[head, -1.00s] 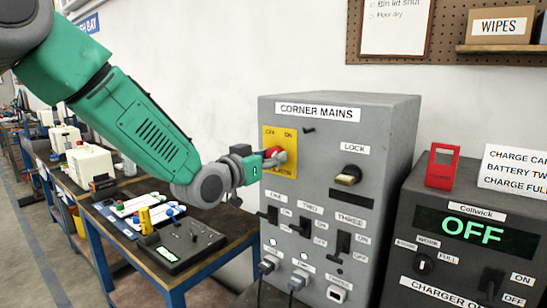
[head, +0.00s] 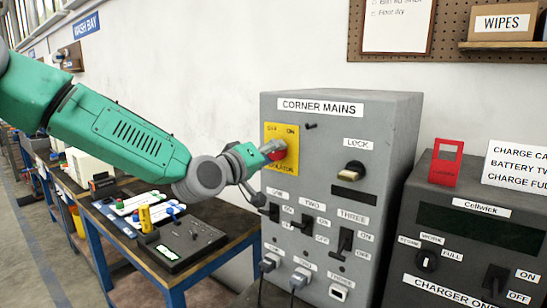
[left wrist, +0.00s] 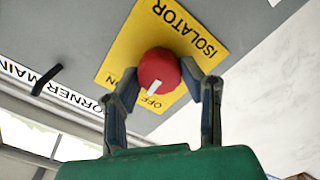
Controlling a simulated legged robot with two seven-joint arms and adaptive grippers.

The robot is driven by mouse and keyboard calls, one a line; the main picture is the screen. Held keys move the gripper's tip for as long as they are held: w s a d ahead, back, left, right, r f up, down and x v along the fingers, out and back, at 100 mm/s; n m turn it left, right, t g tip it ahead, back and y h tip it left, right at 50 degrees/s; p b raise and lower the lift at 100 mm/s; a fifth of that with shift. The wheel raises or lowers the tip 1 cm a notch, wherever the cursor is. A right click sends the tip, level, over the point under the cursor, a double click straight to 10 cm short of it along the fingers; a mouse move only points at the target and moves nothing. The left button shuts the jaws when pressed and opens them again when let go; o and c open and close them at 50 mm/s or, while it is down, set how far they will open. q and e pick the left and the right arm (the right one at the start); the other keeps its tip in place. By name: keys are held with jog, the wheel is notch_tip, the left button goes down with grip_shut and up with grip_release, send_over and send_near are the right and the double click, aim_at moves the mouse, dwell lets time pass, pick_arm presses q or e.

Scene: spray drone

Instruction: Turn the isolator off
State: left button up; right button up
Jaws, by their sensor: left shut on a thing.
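The isolator is a red round knob (head: 274,149) on a yellow plate (head: 287,179) at the upper left of the grey CORNER MAINS box (head: 385,110). My left gripper (head: 268,152) reaches it from the left and is shut on it. In the left wrist view, the fingers (left wrist: 172,88) sit on either side of the red knob (left wrist: 158,66). The knob's white mark points toward the word OFF on the yellow plate (left wrist: 120,62). The fingers hide part of the plate in the head view. My right gripper is not in view.
A charger box (head: 440,185) with a dark display (head: 475,228) stands to the right.

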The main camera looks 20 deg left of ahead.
pick_arm(q)
jog(key=shift+w+a+n+b, duration=0.15)
jog(key=shift+n+b, duration=0.8)
jog(key=shift+n, duration=1.05)
jog(key=shift+a+n+b, duration=0.1)
jog(key=shift+n+b, duration=0.85)
jog(key=shift+n, duration=1.35)
jog(key=o, duration=1)
jog(key=shift+o, duration=0.7)
jog(key=shift+f, duration=0.15)
jog(key=shift+a, duration=0.1)
